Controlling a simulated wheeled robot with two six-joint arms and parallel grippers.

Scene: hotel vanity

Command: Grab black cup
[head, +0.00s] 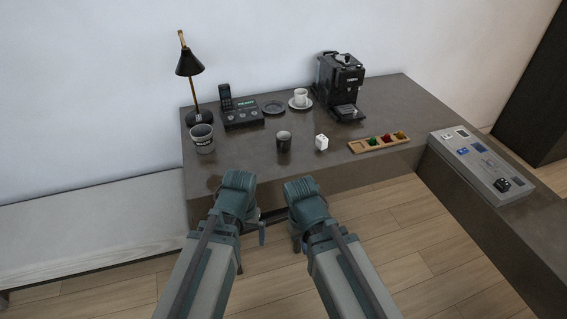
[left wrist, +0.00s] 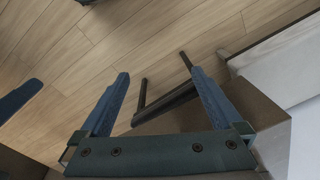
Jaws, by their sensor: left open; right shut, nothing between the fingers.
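The black cup (head: 284,144) stands upright on the dark desk (head: 240,160), near its front edge in the head view. My left gripper (head: 252,232) is in front of the desk edge, below and left of the cup, and apart from it. Its two fingers are spread with nothing between them in the left wrist view (left wrist: 160,75), above the wood floor. My right gripper (head: 294,238) is beside it to the right, also in front of the desk; it is shut and empty, mostly hidden by my arm. The cup is not in the left wrist view.
Behind are a phone (head: 240,115), a white cup (head: 301,96) on a saucer and a coffee machine (head: 341,82).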

